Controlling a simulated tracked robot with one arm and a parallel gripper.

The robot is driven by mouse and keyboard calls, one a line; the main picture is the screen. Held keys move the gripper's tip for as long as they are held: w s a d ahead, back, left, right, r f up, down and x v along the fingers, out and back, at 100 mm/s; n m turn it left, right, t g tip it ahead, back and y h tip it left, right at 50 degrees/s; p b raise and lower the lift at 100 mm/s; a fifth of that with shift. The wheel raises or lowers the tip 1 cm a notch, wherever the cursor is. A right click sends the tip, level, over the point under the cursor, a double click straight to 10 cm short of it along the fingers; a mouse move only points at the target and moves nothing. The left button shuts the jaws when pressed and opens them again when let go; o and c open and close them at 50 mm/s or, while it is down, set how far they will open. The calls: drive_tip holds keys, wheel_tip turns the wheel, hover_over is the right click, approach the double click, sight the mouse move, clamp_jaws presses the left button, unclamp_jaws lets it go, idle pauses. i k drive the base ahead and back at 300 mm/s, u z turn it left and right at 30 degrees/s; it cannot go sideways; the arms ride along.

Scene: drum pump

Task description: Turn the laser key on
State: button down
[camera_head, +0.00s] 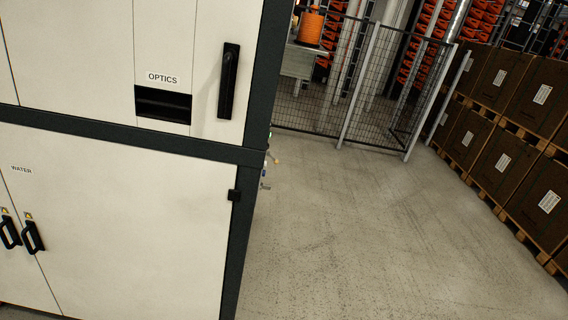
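No laser key can be made out in this view. A white cabinet with dark frame edges (110,220) fills the left side. Small parts (268,160), one with a green spot, stick out past its right edge; they are too small and too far edge-on to tell what they are. My gripper does not show in the picture.
The cabinet has an "OPTICS" label (163,78), a black upright handle (229,80), and black door handles (33,237) by a "WATER" label. Grey floor (390,240) is clear on the right. A mesh fence (390,85) stands behind; boxes on pallets (500,140) line the right.

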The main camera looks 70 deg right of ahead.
sight(263, 186)
drive_tip(key=z, duration=1.55)
drive_tip(key=i, duration=1)
drive_tip(key=u, duration=0.05)
drive_tip(key=k, duration=0.9)
drive_tip(key=z, duration=0.4)
drive_tip(key=i, duration=1.2)
drive_tip(key=z, duration=0.1)
